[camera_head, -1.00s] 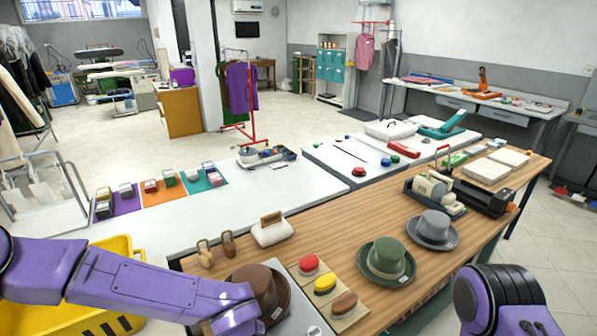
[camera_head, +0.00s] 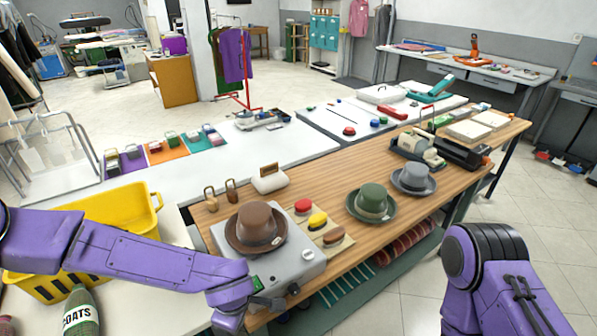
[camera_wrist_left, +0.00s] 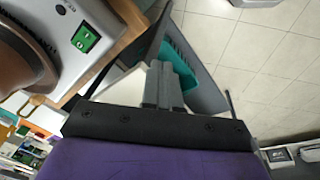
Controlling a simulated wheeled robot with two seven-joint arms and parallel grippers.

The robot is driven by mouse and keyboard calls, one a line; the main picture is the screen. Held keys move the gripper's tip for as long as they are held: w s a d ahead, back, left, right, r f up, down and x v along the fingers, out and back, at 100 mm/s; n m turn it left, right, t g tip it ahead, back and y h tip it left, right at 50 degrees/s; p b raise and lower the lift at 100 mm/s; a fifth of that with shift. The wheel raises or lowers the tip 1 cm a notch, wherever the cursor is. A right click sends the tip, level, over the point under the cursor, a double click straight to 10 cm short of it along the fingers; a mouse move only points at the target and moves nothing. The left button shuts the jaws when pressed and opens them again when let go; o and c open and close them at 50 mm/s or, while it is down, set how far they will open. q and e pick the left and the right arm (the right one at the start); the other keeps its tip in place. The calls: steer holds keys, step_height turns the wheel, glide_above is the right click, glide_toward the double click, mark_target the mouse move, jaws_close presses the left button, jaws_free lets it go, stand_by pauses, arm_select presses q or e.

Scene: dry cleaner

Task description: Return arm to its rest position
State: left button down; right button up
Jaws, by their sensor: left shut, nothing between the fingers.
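My left arm reaches in from the left in the head view, and my left gripper (camera_head: 268,303) is just in front of the grey machine's front edge. In the left wrist view the two grey fingers (camera_wrist_left: 164,85) are together with nothing between them. The brown hat (camera_head: 257,227) sits on the grey machine (camera_head: 292,268), apart from the gripper. Part of the hat's brim (camera_wrist_left: 25,50) and the machine's green switch (camera_wrist_left: 85,37) show in the left wrist view. My right arm shows at the lower right of the head view; its gripper is out of frame.
A wooden table (camera_head: 330,185) holds a green hat (camera_head: 371,202), a grey hat (camera_head: 413,179) and red, yellow and brown pads. A yellow basket (camera_head: 118,208) and a bottle (camera_head: 80,312) stand at left, near my left arm. Open floor lies at right.

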arm_select(q)
steer(key=s+a+f+m+b, duration=0.2)
steer(key=s+a+f, duration=0.3)
steer(key=f, duration=0.4)
steer(key=s+a+f+m+t+y+b, duration=0.1)
steer(key=s+a+f+m+b, duration=0.2)
steer(key=s+a+f+b, duration=0.2)
steer(key=s+a+f+m+y+b, duration=0.1)
steer(key=s+a+f+m+b, duration=0.2)
steer(key=s+a+f, duration=0.3)
steer(key=s+f+b, duration=0.1)
steer(key=s+f, duration=0.3)
steer(key=f, duration=0.4)
steer(key=shift+a, duration=0.35)
